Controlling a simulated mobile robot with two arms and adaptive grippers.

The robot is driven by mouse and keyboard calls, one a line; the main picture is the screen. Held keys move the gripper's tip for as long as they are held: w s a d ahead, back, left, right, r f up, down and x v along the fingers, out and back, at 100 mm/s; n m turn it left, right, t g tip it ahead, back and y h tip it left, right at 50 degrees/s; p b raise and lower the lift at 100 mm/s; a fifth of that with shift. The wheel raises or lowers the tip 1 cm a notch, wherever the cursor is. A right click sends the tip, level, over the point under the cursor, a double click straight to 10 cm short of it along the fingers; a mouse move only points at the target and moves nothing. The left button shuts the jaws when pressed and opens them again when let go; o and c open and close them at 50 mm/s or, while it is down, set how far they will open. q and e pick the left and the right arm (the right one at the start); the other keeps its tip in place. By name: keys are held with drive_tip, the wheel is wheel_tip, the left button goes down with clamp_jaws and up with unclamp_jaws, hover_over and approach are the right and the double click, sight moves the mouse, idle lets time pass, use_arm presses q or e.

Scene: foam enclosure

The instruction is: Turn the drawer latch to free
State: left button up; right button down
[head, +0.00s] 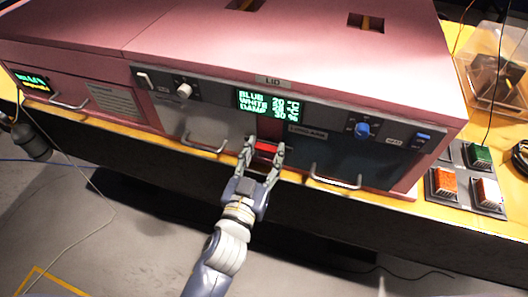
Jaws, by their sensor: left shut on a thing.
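The drawer latch (266,147) is a small red piece on the front of the pink enclosure, between the grey drawer front and the dark blue one. My left gripper (265,151) is at it, with one finger on each side, shut on the red latch. The fingers partly cover the latch, so its exact turn angle is hard to tell. My right gripper is not in view.
Drawer handles (204,146) and (335,182) stick out on either side of the gripper. A blue knob (362,129) and a lit display (266,104) sit above. Coloured button blocks (444,182) and a clear bin (495,70) stand at the right.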

use_arm(q)
drive_tip(key=shift+o, duration=0.2)
drive_tip(key=shift+m, duration=0.3)
drive_tip(key=m+p, duration=0.1)
drive_tip(key=m, duration=0.1)
drive_tip(key=shift+r+m, duration=0.15)
drive_tip(key=shift+m, duration=0.25)
drive_tip(key=m+p, duration=0.1)
drive_tip(key=m, duration=0.9)
drive_tip(key=shift+m+p, duration=0.45)
drive_tip(key=shift+m, duration=1.75)
drive_tip(key=o, duration=1)
drive_tip(key=shift+d, duration=0.1)
drive_tip(key=shift+o, duration=0.2)
